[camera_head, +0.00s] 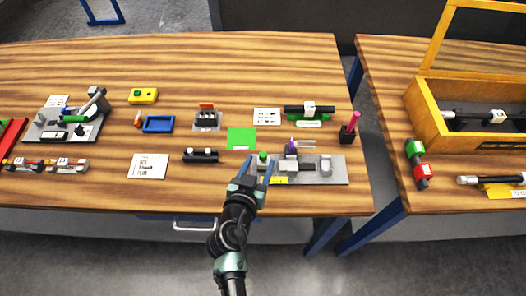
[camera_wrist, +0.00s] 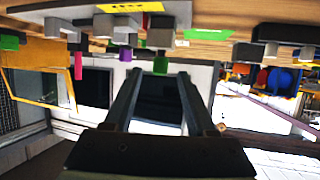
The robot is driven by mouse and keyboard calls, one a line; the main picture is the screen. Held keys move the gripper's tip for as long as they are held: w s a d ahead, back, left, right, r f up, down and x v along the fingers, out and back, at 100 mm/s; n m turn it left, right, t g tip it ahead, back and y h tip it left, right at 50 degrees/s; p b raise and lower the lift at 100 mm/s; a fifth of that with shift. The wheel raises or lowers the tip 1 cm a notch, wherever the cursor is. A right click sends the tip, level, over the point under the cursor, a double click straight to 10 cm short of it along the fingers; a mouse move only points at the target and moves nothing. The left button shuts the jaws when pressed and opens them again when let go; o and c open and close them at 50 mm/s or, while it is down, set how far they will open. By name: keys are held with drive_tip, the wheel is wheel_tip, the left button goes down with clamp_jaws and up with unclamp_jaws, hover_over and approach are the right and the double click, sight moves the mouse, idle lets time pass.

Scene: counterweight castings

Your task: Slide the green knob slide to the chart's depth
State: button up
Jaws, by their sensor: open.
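The green knob (camera_head: 263,157) stands at the left end of a grey fixture plate (camera_head: 335,172) near the table's front edge. My gripper (camera_head: 257,167) is open, its fingers pointing at the knob from the front. In the wrist view, where the scene appears upside down, the green knob (camera_wrist: 160,65) shows on a grey block (camera_wrist: 160,38), between the lines of the two fingertips (camera_wrist: 158,75). I cannot tell whether the fingers touch it. Two white printed cards lie on the table, one at front left (camera_head: 149,166) and one behind the fixture (camera_head: 266,116); their text is unreadable.
A green mat (camera_head: 242,138) and black bar (camera_head: 200,156) are to the left. A pen cup (camera_head: 347,135) stands right.

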sight(262, 158)
drive_tip(key=shift+x, duration=2.3)
clamp_jaws()
